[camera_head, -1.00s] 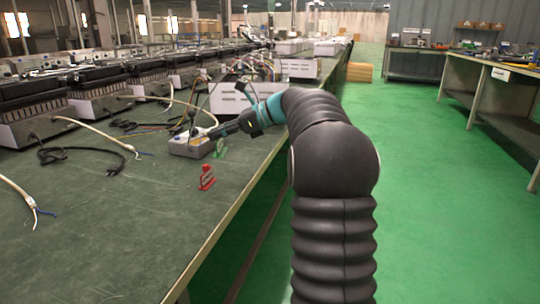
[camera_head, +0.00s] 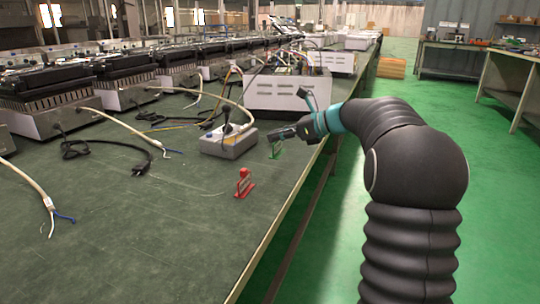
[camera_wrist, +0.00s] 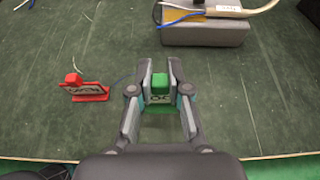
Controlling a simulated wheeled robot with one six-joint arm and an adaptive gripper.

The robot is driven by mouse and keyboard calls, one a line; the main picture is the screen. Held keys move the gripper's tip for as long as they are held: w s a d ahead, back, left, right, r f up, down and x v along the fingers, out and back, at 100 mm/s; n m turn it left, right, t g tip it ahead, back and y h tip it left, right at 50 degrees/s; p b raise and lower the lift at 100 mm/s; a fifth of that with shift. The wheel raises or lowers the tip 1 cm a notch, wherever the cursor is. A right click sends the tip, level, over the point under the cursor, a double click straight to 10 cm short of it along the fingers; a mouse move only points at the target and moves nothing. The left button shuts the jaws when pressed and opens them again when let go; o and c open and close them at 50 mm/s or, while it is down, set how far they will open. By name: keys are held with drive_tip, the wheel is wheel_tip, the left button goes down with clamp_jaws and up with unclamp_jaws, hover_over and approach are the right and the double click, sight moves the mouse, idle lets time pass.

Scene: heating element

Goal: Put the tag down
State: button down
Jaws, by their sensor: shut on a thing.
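A green tag (camera_wrist: 160,97) with pale lettering is between the fingers of my gripper (camera_wrist: 160,84) in the wrist view. The fingers are shut on it, one at each side. In the head view the green tag (camera_head: 276,149) is at the tip of my gripper (camera_head: 283,135), close to the right edge of the dark workbench (camera_head: 180,230). I cannot tell whether its base touches the bench. A red tag (camera_head: 243,183) stands nearer on the bench; it also shows left of my gripper in the wrist view (camera_wrist: 84,90).
A grey box (camera_head: 229,142) with cables stands just left of my gripper. Loose cables and a black plug (camera_head: 141,168) lie farther left. Heating units (camera_head: 60,110) line the bench's back left. The bench's front area is clear.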

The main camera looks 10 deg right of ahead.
sight(278, 148)
drive_tip(key=shift+w+a+f+b, duration=0.2)
drive_tip(key=shift+a+f, duration=0.15)
drive_tip(key=shift+f, duration=0.5)
drive_tip(key=shift+w+a+f+b, duration=0.1)
drive_tip(key=shift+a+f+b, duration=0.2)
drive_tip(key=shift+f, duration=0.55)
drive_tip(key=shift+w+a+f+b, duration=0.15)
drive_tip(key=shift+a+f, duration=0.2)
drive_tip(key=shift+f, duration=0.5)
drive_tip(key=shift+f, duration=0.1)
drive_tip(key=c, duration=1.1)
unclamp_jaws()
drive_tip(key=shift+s+d+r, duration=0.1)
drive_tip(key=shift+d+r, duration=0.05)
drive_tip(key=shift+r, duration=0.05)
drive_tip(key=p+v, duration=0.2)
drive_tip(key=v, duration=0.9)
drive_tip(key=shift+s+d, duration=0.25)
